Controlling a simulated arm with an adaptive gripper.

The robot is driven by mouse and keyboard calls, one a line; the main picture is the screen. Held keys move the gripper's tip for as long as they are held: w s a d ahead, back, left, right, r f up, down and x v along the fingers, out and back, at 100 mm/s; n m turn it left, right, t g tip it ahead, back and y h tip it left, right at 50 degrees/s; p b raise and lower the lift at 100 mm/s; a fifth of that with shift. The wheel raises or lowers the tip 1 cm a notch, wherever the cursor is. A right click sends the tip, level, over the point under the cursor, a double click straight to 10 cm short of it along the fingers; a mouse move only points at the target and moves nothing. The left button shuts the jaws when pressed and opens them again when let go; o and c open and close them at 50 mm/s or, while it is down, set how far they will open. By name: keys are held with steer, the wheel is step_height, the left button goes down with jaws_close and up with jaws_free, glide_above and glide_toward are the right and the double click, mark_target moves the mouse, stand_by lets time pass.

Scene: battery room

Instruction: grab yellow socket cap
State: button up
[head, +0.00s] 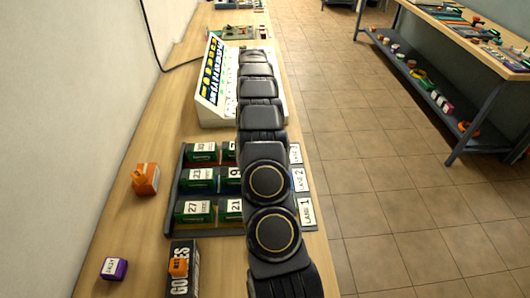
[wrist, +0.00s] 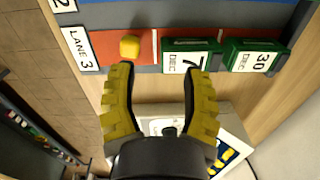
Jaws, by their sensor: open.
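A small yellow cap (wrist: 129,46) sits on the red strip of lane 3 in the wrist view, between the lane label and a green block. My gripper (wrist: 159,72) has yellow ribbed fingers, spread wide with nothing between them. The cap is apart from the fingers, just beyond the left fingertip. In the head view my arm covers the right part of the lane tray (head: 175,192), and neither the cap nor my fingers can be seen there.
Green dated blocks, one marked 7 (wrist: 189,59) and one marked 30 (wrist: 252,58), stand right of the cap. A white display panel (head: 208,97) stands behind the tray. An orange object (head: 146,179), a purple block (head: 114,269) and a dark box (head: 183,273) lie on the bench.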

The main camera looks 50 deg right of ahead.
steer(key=shift+m, duration=0.5)
steer(key=d+f, duration=0.1)
steer(key=s+d+f, duration=0.1)
steer(key=d+f, duration=0.1)
steer(key=s+d+f, duration=0.1)
steer(key=shift+d+f, duration=0.15)
steer(key=shift+d, duration=0.2)
steer(key=shift+d+f, duration=0.1)
steer(key=shift+f, duration=0.2)
step_height(320, 180, down, 7)
steer(key=shift+w+f, duration=0.1)
steer(key=shift+w, duration=0.05)
steer(key=c, duration=0.7)
